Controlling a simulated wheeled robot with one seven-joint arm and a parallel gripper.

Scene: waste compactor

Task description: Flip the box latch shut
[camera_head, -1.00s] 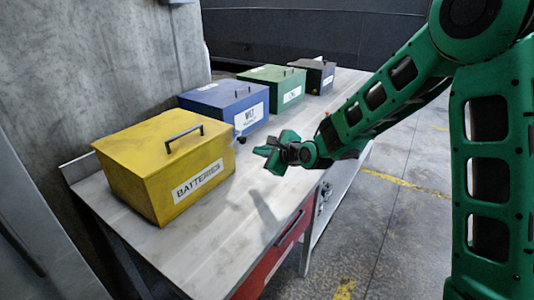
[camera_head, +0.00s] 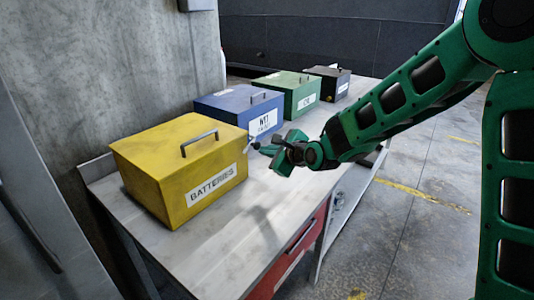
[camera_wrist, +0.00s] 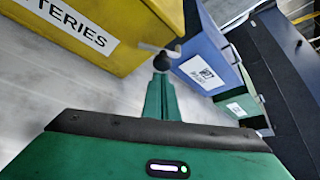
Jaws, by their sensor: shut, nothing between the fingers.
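The yellow box (camera_head: 165,185) labelled BATTERIES stands on the metal workbench, its lid down and a dark handle on top. It also shows in the upper left of the wrist view (camera_wrist: 125,25). A small pale lever with a dark knob (camera_wrist: 171,56), apparently the latch, juts from the box's right side; it is tiny in the head view (camera_head: 253,143). My gripper (camera_head: 265,150) is shut and empty, beside that side of the box. In the wrist view its fingertips (camera_wrist: 161,63) are right at the knob; I cannot tell whether they touch.
A blue box (camera_head: 228,106), a green box (camera_head: 300,97) and a dark box (camera_head: 334,79) stand farther along the workbench (camera_head: 235,225). A concrete wall (camera_head: 130,60) rises behind on the left. The bench top in front of the boxes is clear.

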